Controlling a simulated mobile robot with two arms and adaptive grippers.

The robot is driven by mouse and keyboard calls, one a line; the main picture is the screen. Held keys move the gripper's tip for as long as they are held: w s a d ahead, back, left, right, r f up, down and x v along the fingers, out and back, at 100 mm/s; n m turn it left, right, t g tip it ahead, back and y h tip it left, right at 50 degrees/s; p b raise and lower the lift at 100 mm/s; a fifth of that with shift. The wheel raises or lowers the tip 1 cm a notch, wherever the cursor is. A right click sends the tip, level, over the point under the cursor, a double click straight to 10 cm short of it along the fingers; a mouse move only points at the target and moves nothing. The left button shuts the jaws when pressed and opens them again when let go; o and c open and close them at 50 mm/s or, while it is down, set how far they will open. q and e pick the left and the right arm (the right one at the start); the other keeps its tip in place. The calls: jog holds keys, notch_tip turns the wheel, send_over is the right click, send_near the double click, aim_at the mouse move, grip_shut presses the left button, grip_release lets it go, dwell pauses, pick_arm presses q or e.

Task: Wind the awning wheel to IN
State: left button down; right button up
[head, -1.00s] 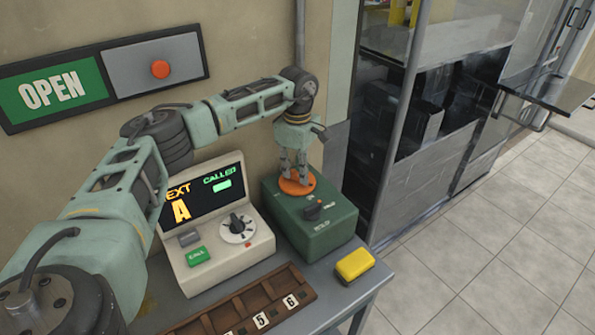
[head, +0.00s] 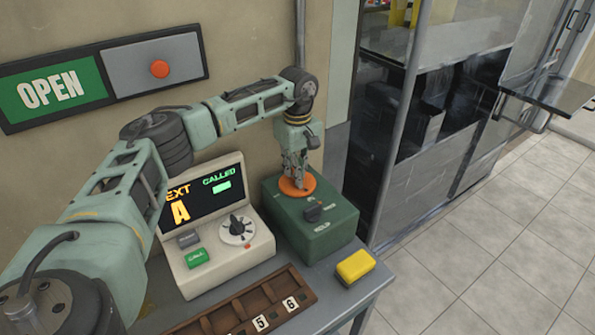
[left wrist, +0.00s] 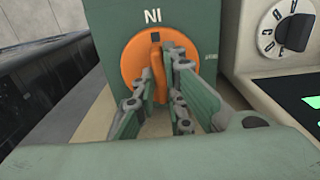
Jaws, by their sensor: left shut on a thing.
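The orange awning wheel (head: 287,187) sits on top of the dark green box (head: 325,232), towards its back left. The wheel also shows in the left wrist view (left wrist: 134,62), with a raised ridge across it and a dark square mark near its rim. The mark lies next to white letters (left wrist: 152,17) that read IN upside down. My left gripper (head: 296,181) points down at the wheel and is shut on its ridge; its fingers show on both sides of the ridge in the left wrist view (left wrist: 158,88). The fingers hide part of the wheel. My right gripper is out of view.
A cream console (head: 215,265) with a screen and dial is just left. A yellow block (head: 355,266) and a brown tray (head: 215,325) are in front. Open floor lies right.

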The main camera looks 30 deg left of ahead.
pick_arm(q)
jog(key=shift+w+r, duration=0.15)
jog(key=c, duration=1.8)
grip_release()
notch_tip(320, 180, up, 12)
jog(key=shift+f, duration=0.1)
